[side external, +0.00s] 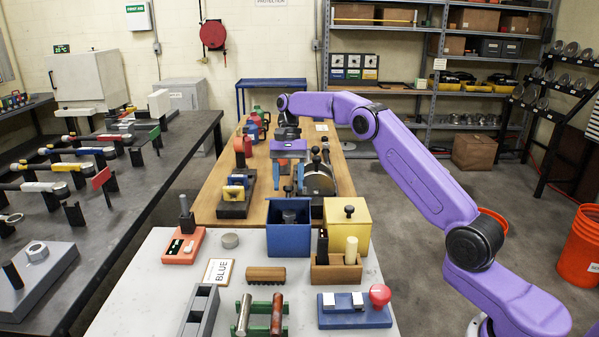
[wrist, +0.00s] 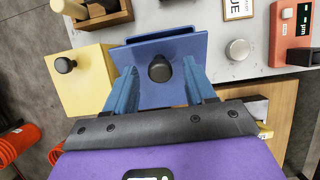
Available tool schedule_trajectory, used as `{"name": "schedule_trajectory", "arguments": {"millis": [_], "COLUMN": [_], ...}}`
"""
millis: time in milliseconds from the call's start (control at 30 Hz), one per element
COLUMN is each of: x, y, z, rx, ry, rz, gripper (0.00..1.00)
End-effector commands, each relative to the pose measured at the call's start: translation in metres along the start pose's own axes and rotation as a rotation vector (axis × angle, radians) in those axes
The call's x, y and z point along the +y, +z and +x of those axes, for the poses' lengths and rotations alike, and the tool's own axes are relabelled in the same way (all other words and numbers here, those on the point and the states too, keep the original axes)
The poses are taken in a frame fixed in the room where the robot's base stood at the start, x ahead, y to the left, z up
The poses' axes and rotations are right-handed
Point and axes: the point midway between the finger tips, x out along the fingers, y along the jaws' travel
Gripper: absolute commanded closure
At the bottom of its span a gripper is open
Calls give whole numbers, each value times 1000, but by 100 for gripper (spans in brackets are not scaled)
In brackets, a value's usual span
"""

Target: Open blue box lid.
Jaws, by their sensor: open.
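The blue box (side external: 289,241) stands at the far edge of the grey-white table, left of the yellow box. In the wrist view its blue lid (wrist: 160,94) carries a round black knob (wrist: 159,68). My gripper (side external: 288,190) points down above the box. In the wrist view the two blue fingers of my gripper (wrist: 160,78) are open, one on each side of the knob, with visible gaps. Contact with the lid cannot be made out.
The yellow box (side external: 349,232) with its black knob stands close on the right. A wooden holder (side external: 337,274) stands in front of it. A BLUE card (side external: 218,271), a grey disc (side external: 230,240) and a red device (side external: 183,247) lie to the left. The wooden bench behind is crowded.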

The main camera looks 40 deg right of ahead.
Motion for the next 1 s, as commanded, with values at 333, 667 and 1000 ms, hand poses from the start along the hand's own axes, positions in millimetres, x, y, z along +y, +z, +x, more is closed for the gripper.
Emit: {"name": "schedule_trajectory", "arguments": {"millis": [333, 667, 1000], "x": [3, 21, 47], "y": [17, 47, 86], "z": [-31, -53, -71], "rx": [2, 3, 2], "ry": [-1, -2, -2], "rz": [-1, 0, 1], "gripper": [45, 45, 45]}}
